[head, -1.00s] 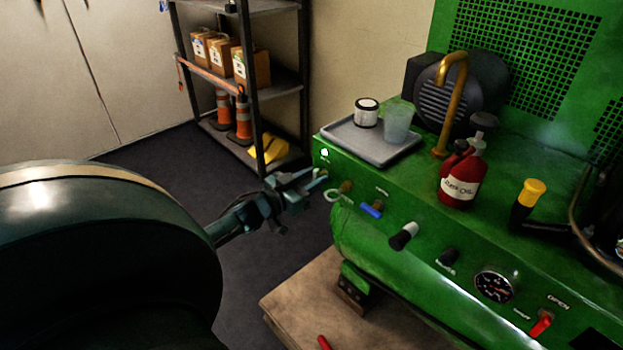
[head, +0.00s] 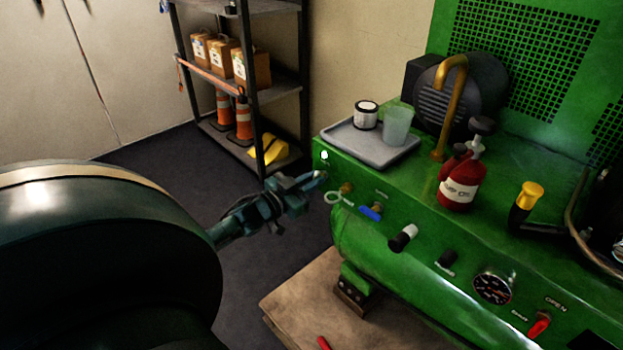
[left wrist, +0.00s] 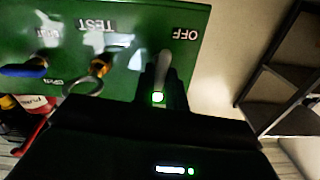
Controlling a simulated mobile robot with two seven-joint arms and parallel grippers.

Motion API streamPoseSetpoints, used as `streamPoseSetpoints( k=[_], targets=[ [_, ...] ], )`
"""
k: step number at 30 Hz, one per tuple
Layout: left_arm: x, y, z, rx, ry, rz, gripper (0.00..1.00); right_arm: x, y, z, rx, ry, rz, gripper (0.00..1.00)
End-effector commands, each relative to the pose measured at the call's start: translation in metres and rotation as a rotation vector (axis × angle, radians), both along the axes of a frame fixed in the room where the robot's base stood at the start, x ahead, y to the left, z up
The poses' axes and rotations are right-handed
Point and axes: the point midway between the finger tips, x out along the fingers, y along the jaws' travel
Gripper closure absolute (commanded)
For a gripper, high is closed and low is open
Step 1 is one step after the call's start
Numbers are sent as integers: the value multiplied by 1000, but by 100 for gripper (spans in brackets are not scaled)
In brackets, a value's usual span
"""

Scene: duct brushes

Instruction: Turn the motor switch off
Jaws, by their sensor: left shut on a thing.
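The green machine (head: 395,207) has a row of controls on its front panel. The motor switch (left wrist: 165,68), a pale grey lever, shows in the left wrist view beside an upside-down OFF label (left wrist: 185,34). My left gripper (head: 319,176) is at the panel's left end in the head view. Its dark fingers (left wrist: 158,80) are shut around the lever in the left wrist view, hiding its lower part. A green light shows between the fingers. In the head view the lever is hidden at the fingertips. My right gripper is not in view.
A ring pull (head: 333,198) and blue-handled valve (head: 371,212) sit just right of my left gripper. A shelf rack (head: 252,95) stands behind.

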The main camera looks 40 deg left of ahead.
Motion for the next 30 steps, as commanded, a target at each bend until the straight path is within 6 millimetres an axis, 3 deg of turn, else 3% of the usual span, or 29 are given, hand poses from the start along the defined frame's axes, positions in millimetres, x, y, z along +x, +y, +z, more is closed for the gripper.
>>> streamPoseSetpoints(
  k=[12,30],
  targets=[
    [0,-2,0,375,-31,-1,100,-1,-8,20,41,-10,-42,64],
    [-1,-4,-4,943,-79,-1,100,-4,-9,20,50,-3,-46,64]
  ],
)
